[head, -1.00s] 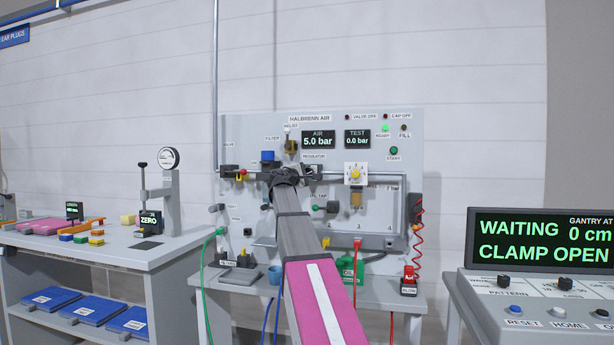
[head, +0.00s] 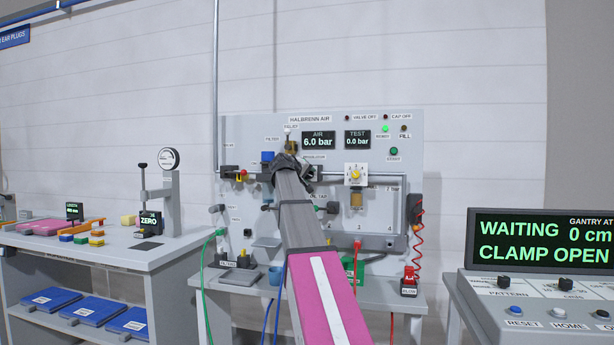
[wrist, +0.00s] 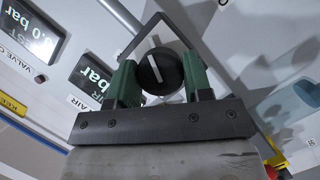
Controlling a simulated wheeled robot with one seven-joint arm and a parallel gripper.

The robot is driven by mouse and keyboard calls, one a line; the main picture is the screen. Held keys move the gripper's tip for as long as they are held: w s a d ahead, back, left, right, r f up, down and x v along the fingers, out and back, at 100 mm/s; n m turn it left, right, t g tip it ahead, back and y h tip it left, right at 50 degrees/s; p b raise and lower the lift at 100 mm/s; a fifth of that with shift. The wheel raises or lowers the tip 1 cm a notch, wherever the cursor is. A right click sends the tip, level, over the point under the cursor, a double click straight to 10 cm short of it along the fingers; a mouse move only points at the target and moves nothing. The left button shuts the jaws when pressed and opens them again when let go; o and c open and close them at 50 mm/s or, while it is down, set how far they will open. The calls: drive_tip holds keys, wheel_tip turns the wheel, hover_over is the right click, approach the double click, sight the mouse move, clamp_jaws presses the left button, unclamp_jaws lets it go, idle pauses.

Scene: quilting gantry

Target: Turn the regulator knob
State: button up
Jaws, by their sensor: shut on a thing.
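The regulator knob (wrist: 162,72) is round and black with a white pointer line, in the middle of the wrist view. My gripper (wrist: 159,66) is shut on it, one green finger on each side. The pointer line slants in that view. In the head view my gripper (head: 290,165) is at the panel below the AIR display, and my arm hides the knob. The AIR display (head: 318,140) reads 6.0 bar. The TEST display (head: 357,140) reads 0.0 bar.
The grey air panel (head: 405,150) carries a blue filter (head: 267,156), a yellow knob on a white dial (head: 355,174) and a red-handled valve (head: 242,174) around my gripper. A green lamp (head: 385,128) is lit. A control console (head: 560,285) stands at the right.

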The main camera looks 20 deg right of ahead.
drive_tip(key=shift+m+y, duration=0.3)
drive_tip(key=shift+m, duration=0.2)
drive_tip(key=shift+f, duration=0.1)
drive_tip(key=o, duration=0.9)
drive_tip(key=shift+s, duration=0.1)
drive_tip(key=v, duration=1)
drive_tip(key=shift+s+a, duration=0.25)
